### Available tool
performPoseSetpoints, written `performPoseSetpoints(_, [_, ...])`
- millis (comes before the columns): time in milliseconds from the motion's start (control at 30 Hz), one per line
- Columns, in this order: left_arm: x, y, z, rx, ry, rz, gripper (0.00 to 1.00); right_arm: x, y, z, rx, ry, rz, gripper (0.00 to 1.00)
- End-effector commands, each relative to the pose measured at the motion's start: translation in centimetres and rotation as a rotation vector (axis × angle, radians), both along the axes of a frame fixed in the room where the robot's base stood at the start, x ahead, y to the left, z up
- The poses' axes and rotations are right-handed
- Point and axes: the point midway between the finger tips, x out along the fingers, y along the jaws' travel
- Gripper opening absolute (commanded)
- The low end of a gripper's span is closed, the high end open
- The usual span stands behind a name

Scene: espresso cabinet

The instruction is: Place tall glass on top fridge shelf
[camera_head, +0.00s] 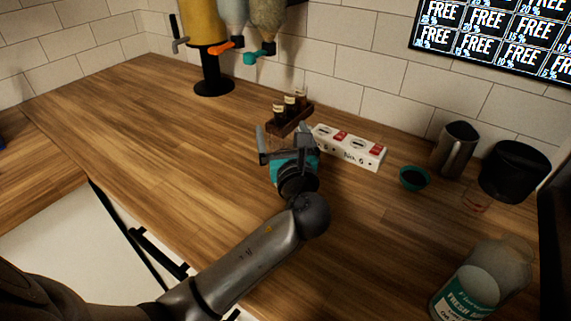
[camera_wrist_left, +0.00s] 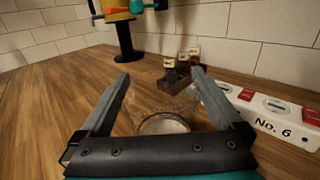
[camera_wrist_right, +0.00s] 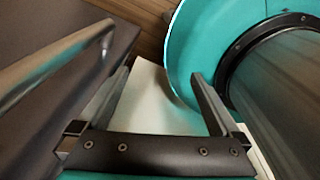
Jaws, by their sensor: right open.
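A clear glass (camera_wrist_left: 163,124) stands on the wooden counter between the fingers of my left gripper (camera_wrist_left: 160,76) in the left wrist view. The fingers look spread wide, one on each side of it; whether they touch it I cannot tell. In the head view my left gripper (camera_head: 284,143) is low over the middle of the counter, largely hiding the glass. My right gripper (camera_wrist_right: 158,74) is open and empty in the right wrist view, and it is outside the head view. No fridge shelf can be made out.
Beyond the left gripper are a wooden rack of small bottles (camera_head: 290,112) and a white box marked No. 6 (camera_head: 349,148). A teal cup (camera_head: 414,178), metal pitcher (camera_head: 454,149), black container (camera_head: 514,171) and labelled jar (camera_head: 483,283) stand right. The counter's left part (camera_head: 130,120) is clear.

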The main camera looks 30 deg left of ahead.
Motion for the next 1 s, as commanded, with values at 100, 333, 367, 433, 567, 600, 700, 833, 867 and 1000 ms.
performPoseSetpoints(100, [-0.02,-0.02,-0.01,0.0,0.0,0.0,0.88,-0.03,0.0,0.01,0.0,0.0,0.0,1.0])
performPoseSetpoints(333, [-0.04,-0.04,-0.03,-0.001,0.001,0.0,0.62,-0.04,0.0,0.01,0.0,0.001,0.0,1.0])
performPoseSetpoints(367, [-0.04,-0.04,-0.03,-0.001,0.001,0.0,0.58,-0.04,0.0,0.01,0.0,0.001,0.0,1.0])
performPoseSetpoints(433, [-0.04,-0.04,-0.03,-0.001,0.001,0.0,0.51,-0.05,0.0,0.01,0.0,0.001,0.0,1.0])
performPoseSetpoints(567, [-0.05,-0.05,-0.05,-0.001,0.001,0.0,0.36,-0.06,0.0,0.0,0.0,0.001,-0.001,1.0])
performPoseSetpoints(600, [-0.05,-0.05,-0.05,-0.001,0.001,0.0,0.31,-0.06,0.0,0.0,0.0,0.001,-0.001,1.0])
performPoseSetpoints(700, [-0.04,-0.06,-0.05,-0.001,0.001,0.0,0.2,-0.06,0.0,0.0,0.0,0.001,-0.001,1.0])
performPoseSetpoints(833, [-0.05,-0.06,-0.06,-0.001,0.002,0.0,0.06,-0.07,-0.01,0.0,0.0,0.001,-0.001,1.0])
performPoseSetpoints(867, [-0.05,-0.06,-0.06,-0.001,0.002,0.0,0.02,-0.07,-0.01,0.0,0.0,0.001,-0.001,1.0])
performPoseSetpoints(1000, [-0.05,-0.06,-0.07,-0.001,0.002,0.0,0.0,-0.07,-0.01,0.0,0.0,0.001,-0.001,1.0])
